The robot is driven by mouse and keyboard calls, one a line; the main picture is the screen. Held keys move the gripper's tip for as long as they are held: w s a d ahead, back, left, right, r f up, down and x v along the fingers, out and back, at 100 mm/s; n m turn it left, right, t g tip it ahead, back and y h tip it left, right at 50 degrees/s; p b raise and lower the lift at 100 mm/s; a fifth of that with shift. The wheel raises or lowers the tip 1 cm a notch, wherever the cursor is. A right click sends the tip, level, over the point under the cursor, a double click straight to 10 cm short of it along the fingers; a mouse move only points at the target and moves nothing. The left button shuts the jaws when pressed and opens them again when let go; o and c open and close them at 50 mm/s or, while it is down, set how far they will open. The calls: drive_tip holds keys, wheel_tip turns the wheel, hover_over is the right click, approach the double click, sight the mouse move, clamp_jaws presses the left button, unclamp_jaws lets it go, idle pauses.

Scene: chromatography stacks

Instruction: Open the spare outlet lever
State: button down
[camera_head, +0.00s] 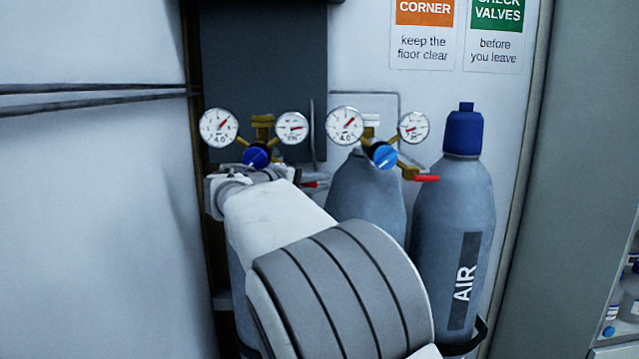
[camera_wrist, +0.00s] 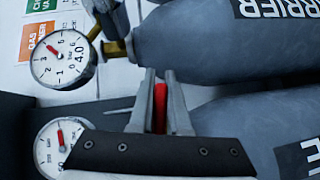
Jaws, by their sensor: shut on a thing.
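A red outlet lever (camera_wrist: 160,108) stands between my gripper's (camera_wrist: 160,100) two fingers in the wrist view, and the fingers are shut on it. In the head view my gripper (camera_head: 303,182) is just under the left regulator (camera_head: 257,143), where a bit of the red lever (camera_head: 313,184) shows. My arm hides most of the left cylinder. The right regulator (camera_head: 375,142) has its own red lever (camera_head: 426,178), pointing right, apart from my gripper. No label in view names which lever is the spare.
The middle cylinder (camera_head: 366,195) stands close to the right of my arm. A capped AIR cylinder (camera_head: 453,205) stands farther right. A gauge (camera_wrist: 62,57) and the cylinder labelled "RRIER" (camera_wrist: 215,45) are near my fingers in the wrist view.

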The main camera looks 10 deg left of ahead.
drive_tip(key=shift+n+t+b, duration=0.4)
drive_tip(key=shift+b, duration=0.4)
drive_tip(key=shift+d+r+n+t+h+b, duration=0.1)
drive_tip(key=shift+r+n+t+h+b, duration=0.25)
drive_tip(key=shift+r+h, duration=0.25)
drive_tip(key=c, duration=0.9)
unclamp_jaws()
drive_tip(key=v, duration=1.7)
drive_tip(key=shift+s, duration=0.2)
